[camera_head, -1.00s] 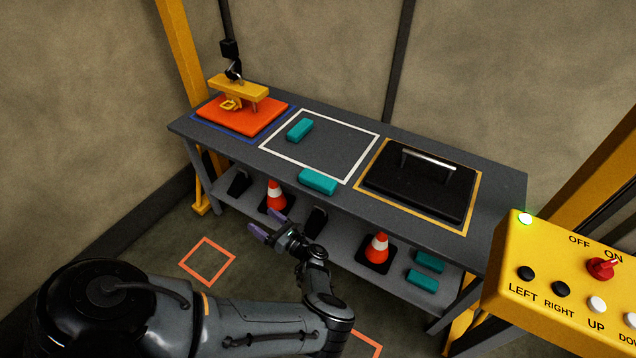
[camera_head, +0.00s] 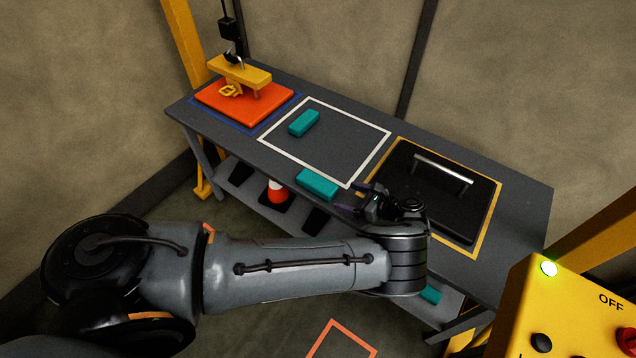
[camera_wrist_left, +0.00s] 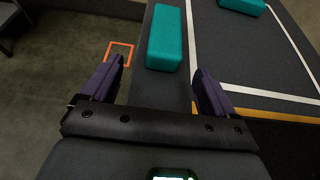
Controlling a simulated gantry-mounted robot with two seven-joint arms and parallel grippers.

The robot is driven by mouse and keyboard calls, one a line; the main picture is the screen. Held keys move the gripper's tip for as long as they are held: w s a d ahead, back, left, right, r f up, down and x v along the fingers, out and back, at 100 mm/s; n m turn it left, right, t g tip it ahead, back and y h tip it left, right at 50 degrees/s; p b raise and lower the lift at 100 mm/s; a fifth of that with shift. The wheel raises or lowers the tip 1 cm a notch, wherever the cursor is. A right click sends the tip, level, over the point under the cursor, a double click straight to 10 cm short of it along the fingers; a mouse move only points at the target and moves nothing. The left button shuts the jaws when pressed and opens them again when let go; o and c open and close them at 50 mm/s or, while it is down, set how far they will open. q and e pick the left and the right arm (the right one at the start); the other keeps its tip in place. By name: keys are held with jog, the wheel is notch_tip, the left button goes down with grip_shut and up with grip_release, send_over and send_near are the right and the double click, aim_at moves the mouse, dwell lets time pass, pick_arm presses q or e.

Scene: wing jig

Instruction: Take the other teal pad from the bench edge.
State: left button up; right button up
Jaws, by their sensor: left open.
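A teal pad (camera_head: 318,184) lies flat at the front edge of the grey bench, just outside the white-outlined square. It also shows in the left wrist view (camera_wrist_left: 165,38), ahead of the fingers and between their lines. Another teal pad (camera_head: 304,123) lies inside the white square, and part of it shows at the top of the left wrist view (camera_wrist_left: 243,5). My left gripper (camera_head: 357,198) is open and empty at the bench's front edge, to the right of the edge pad and apart from it. Its purple fingers (camera_wrist_left: 158,68) point toward the pad. My right gripper is out of view.
A black lid-like block with a silver handle (camera_head: 442,168) sits in a yellow outline right of my gripper. An orange plate (camera_head: 215,104) with a yellow fixture stands at the left end. A yellow control box (camera_head: 575,310) is front right.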

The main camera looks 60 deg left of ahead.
aim_at(335, 191)
pick_arm(q)
jog(key=shift+x, duration=0.8)
jog(key=shift+s+a+f, duration=0.1)
jog(key=shift+a+f, duration=0.25)
jog(key=shift+a, duration=0.1)
jog(key=x, duration=0.2)
jog(key=b+x, duration=0.1)
jog(key=x, duration=0.1)
jog(key=shift+a+f, duration=0.15)
jog(key=shift+a, duration=0.05)
jog(key=shift+w, duration=0.2)
jog(key=c, duration=1.1)
